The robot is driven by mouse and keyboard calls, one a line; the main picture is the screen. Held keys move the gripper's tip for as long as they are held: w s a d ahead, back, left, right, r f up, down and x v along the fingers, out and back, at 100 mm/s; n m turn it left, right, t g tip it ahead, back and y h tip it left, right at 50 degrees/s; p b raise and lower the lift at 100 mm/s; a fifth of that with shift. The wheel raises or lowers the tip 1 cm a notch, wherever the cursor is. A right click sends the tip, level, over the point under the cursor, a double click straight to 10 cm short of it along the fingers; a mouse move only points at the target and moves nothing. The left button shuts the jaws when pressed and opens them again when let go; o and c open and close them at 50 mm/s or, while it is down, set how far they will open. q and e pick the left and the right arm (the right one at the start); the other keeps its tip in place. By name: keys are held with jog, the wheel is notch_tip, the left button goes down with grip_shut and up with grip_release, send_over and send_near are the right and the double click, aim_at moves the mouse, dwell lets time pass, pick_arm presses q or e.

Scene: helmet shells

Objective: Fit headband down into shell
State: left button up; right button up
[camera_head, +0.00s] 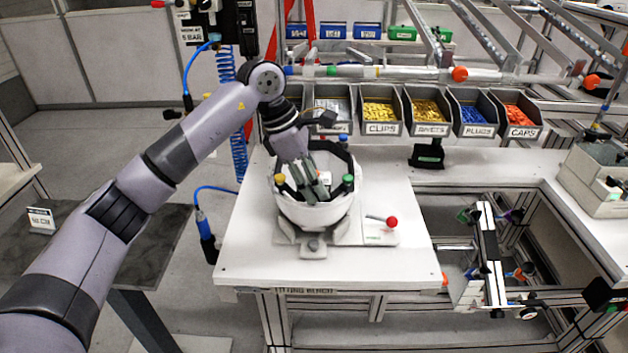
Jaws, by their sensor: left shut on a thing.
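The white helmet shell (318,212) sits open side up on a grey holder on the white bench, in the head view. The headband (343,153) appears as a dark band at the shell's opening, with small green and yellow pieces around it. My left gripper (318,190) points down at the shell's opening and is shut on the headband. The fingers and wrist cover part of the band, so how deep it sits in the shell cannot be told. My right gripper is out of view.
A red-knobbed lever (391,221) stands right of the shell. Labelled bins of yellow clips (380,112), blue plugs (474,115) and orange caps (518,116) line the back. A blue coiled hose (239,130) hangs left. The bench top's front left (250,262) is clear.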

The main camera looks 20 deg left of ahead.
pick_arm(q)
jog(key=o, duration=1.3)
jog(key=shift+f, duration=0.15)
jog(key=shift+c, duration=0.2)
jog(key=v, duration=1.2)
